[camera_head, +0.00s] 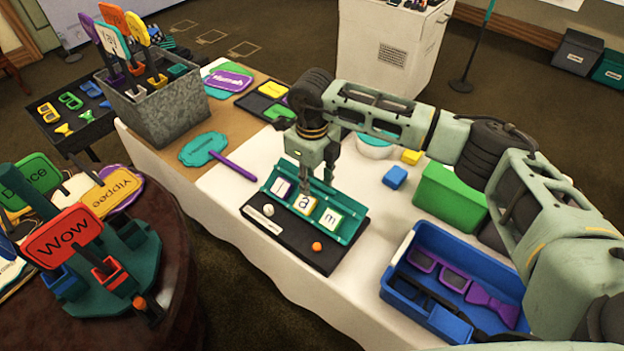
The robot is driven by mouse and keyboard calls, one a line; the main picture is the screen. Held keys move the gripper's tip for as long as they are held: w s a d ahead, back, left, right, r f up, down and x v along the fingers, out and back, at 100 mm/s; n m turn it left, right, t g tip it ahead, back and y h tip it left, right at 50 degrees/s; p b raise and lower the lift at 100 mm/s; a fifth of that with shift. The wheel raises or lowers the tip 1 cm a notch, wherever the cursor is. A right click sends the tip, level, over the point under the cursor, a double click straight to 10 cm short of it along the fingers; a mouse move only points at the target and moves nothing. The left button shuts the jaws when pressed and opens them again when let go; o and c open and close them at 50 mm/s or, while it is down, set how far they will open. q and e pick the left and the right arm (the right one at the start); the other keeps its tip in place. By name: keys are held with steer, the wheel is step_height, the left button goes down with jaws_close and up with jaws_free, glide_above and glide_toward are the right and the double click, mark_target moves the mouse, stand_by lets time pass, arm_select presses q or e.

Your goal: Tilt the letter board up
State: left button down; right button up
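The letter board (347,228) is a teal panel with several letter tiles on it, among them an "a" tile (305,204) and an "m" tile (329,218). It sits on a black base (300,250) on the white-covered table and looks tilted, but I cannot tell how steeply. A white ball (268,210) and an orange ball (316,246) are on the front of the base. My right gripper (304,186) points down at the board's upper part, just behind the tiles. Its fingertips are small and partly hidden, so contact and opening are unclear. My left gripper is out of view.
A blue bin (400,262) with glasses and a bow tie stands right of the board. A green box (447,197) and a blue block (395,177) are behind it. A teal paddle sign (203,149) lies to the left, near a metal bin (168,112).

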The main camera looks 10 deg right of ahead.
steer(key=shift+r, duration=0.1)
step_height(320, 180, up, 12)
stand_by(0.6)
stand_by(0.4)
